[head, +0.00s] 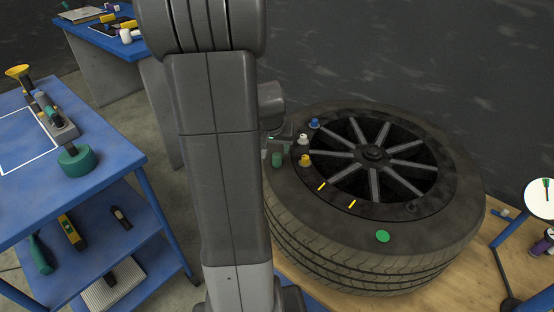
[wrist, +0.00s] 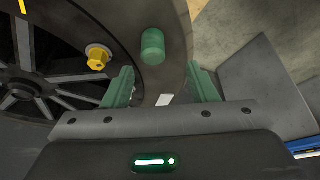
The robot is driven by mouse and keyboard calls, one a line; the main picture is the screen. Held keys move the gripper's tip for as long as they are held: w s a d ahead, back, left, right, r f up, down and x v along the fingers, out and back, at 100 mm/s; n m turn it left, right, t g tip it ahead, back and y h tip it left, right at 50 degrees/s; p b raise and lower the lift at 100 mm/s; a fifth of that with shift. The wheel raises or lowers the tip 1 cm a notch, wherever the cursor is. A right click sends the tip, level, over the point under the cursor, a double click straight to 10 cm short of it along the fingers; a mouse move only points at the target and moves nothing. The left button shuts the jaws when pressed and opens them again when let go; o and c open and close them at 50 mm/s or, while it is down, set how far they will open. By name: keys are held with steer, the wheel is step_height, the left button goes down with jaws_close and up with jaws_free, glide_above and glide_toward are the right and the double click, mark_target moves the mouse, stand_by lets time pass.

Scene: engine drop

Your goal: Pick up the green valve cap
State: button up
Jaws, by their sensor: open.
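The green valve cap (wrist: 153,46) is a dark green cylinder on the tyre sidewall in the wrist view, just beyond my fingertips and near the middle of the gap. In the head view a green piece (head: 277,159) beside my arm looks like the same cap. My gripper (wrist: 161,84) is open, with one green fingertip on each side and nothing held between them. The cap is clear of both fingers. My arm hides most of the gripper in the head view.
The yellow cap (wrist: 97,58) stands left of the green one. White (head: 303,139) and blue (head: 314,123) caps are further back on the tyre (head: 440,235). A flat green disc (head: 382,236) lies on its front. Blue tables (head: 125,150) stand left.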

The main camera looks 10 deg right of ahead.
mark_target(277, 154)
steer(key=f, duration=0.2)
steer(key=d+f, duration=0.1)
steer(key=shift+w+f, duration=0.3)
steer(key=shift+w+d+f, duration=0.1)
steer(key=shift+w+f, duration=0.2)
steer(key=shift+f, duration=0.3)
steer(key=c, duration=1)
